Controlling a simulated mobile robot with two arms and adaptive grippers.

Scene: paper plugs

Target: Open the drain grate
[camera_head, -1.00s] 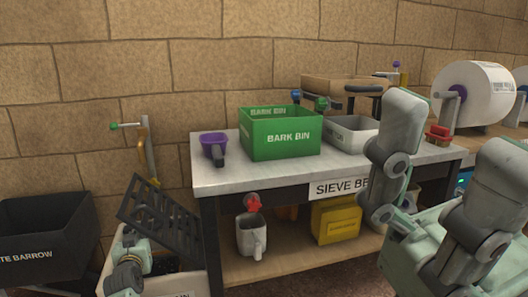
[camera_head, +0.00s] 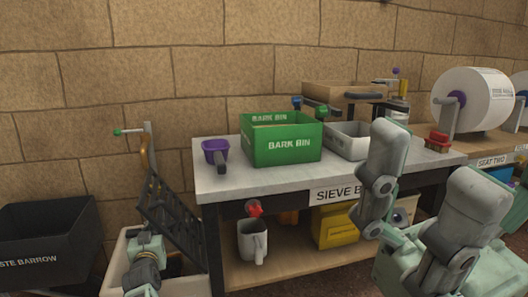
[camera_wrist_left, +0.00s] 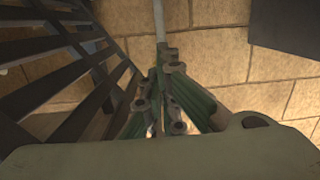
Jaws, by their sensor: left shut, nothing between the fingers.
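The drain grate (camera_head: 172,218) is a black slatted panel standing steeply tilted over a white basin (camera_head: 113,268) at the lower left. In the left wrist view the grate (camera_wrist_left: 62,62) fills the left side, with its slats and edge bar close to the fingers. My left gripper (camera_head: 146,240) is at the grate's left, low side; it also shows in the left wrist view (camera_wrist_left: 165,95). Its fingers are shut with nothing between them. I cannot tell whether they touch the grate. My right arm's links show at the right, but its gripper is not in view.
A black waste barrow (camera_head: 45,240) stands left of the basin. A grey bench (camera_head: 240,181) stands close on the right, with a purple scoop (camera_head: 215,151) and a green bark bin (camera_head: 282,140) on it.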

